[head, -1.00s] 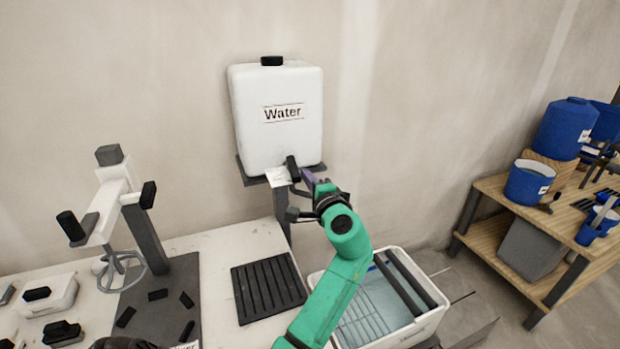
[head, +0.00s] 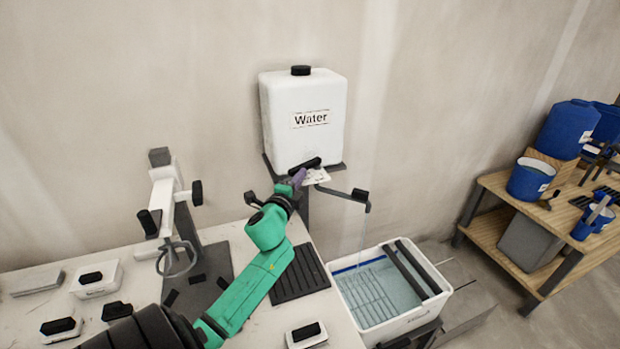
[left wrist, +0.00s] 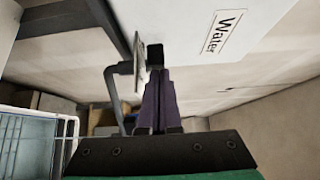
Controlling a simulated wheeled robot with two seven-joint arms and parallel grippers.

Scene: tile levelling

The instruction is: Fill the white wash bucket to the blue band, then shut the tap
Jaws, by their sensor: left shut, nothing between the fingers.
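The white wash bucket (head: 425,322) stands at the lower right, with greenish water and a rack inside. A blue band (head: 358,265) shows along its far inner wall, above the water surface. The white water tank (head: 302,130) sits on a stand above. Its tap has a black handle (head: 305,163) lying crosswise and a spout (head: 366,206) over the bucket. A faint stream falls from the spout. My left gripper (head: 298,177) is shut and empty, its purple fingers close to the handle. In the left wrist view the fingertips (left wrist: 157,72) are just below the handle (left wrist: 155,52); contact is unclear.
A black slotted mat (head: 299,275) and a mixer stand (head: 173,205) are on the white bench. Two dark bars lie across the bucket. A wooden shelf (head: 490,182) with blue buckets stands at the right.

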